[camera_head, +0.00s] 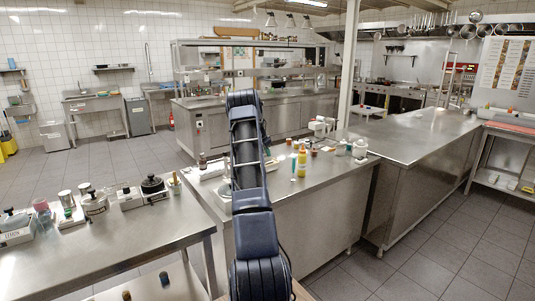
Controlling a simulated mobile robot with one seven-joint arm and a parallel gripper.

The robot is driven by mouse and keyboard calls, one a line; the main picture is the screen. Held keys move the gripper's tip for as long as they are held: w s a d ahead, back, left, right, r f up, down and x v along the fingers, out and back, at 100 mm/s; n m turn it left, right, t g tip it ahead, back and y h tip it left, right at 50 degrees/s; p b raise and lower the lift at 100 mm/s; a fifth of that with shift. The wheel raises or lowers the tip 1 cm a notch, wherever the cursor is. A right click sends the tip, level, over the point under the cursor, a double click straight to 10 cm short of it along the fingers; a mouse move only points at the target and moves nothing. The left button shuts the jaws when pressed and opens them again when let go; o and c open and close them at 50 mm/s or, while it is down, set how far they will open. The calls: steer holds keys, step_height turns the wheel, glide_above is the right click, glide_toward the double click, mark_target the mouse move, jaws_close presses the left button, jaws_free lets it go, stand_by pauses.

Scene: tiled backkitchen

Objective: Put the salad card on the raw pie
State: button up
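I cannot make out a salad card or a raw pie in this view; the small items on the counters are too small to tell apart. My arm rises through the middle of the picture, and my gripper is not in view. My arm hides part of the middle counter (300,206) and anything directly behind it.
A steel table (95,262) at lower left holds pots (95,203) and small appliances. The middle counter carries a yellow bottle (302,161), a dark bottle (202,161) and small jars. A long bare counter (415,138) stands at right. Tiled floor (435,262) is clear at lower right.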

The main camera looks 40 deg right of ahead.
steer(key=o, duration=0.4)
steer(key=shift+o, duration=0.2)
steer(key=v, duration=1.2)
steer(key=s+a+r+n+t+y, duration=0.1)
steer(key=s+a+r+n, duration=0.2)
steer(key=s+a+r, duration=0.5)
steer(key=s+a+r+n+t+y, duration=0.15)
steer(key=s+a+r, duration=0.3)
steer(key=a, duration=0.75)
steer(key=s+a+r+n+t, duration=0.1)
steer(key=s+a+r+n, duration=0.5)
steer(key=a, duration=0.5)
steer(key=s+a+n+y, duration=0.1)
steer(key=s+a+n, duration=0.2)
steer(key=s+a, duration=1.1)
steer(key=s+a+f+n, duration=0.2)
steer(key=s+a+f, duration=0.1)
steer(key=s, duration=0.6)
steer(key=s+a+f+n+t, duration=0.1)
steer(key=s+a+f+n, duration=0.1)
steer(key=s+f, duration=0.3)
steer(key=s+a+y, duration=0.1)
steer(key=s, duration=0.3)
steer(key=shift+s+a+f, duration=0.2)
steer(key=shift+s+f, duration=0.05)
steer(key=shift+s, duration=0.05)
steer(key=shift+n, duration=0.25)
